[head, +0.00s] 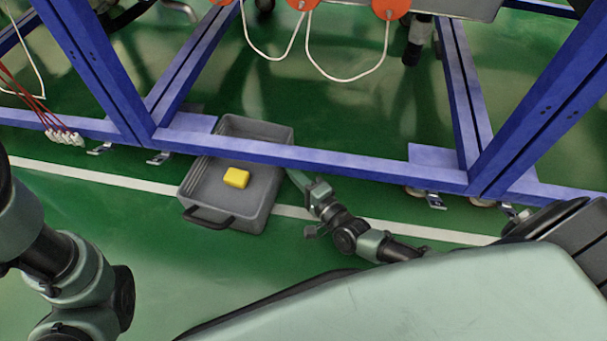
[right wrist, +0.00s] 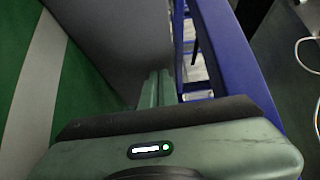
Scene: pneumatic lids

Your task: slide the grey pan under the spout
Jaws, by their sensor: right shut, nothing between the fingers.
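The grey pan (head: 255,206) lies on the green floor, left of centre in the head view, with its dark handle (head: 208,218) at the near end. Its far end is beyond the low blue beam, which crosses over it. My right gripper (head: 296,178) is beside the pan's right wall, near the beam. In the right wrist view its fingers (right wrist: 155,88) are together and empty, close to a grey surface (right wrist: 105,40) that looks like the pan's side; contact is unclear. A dark hanging fitting (head: 415,45) at upper right may be the spout. My left gripper is out of view.
A yellow block (head: 236,177) lies in the pan. The low blue beam (head: 350,163) runs across the scene, joined to slanting blue posts (head: 97,70). White cables (head: 345,78) hang from orange discs at the top. Open green floor (head: 350,115) lies beyond the beam, right of the pan.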

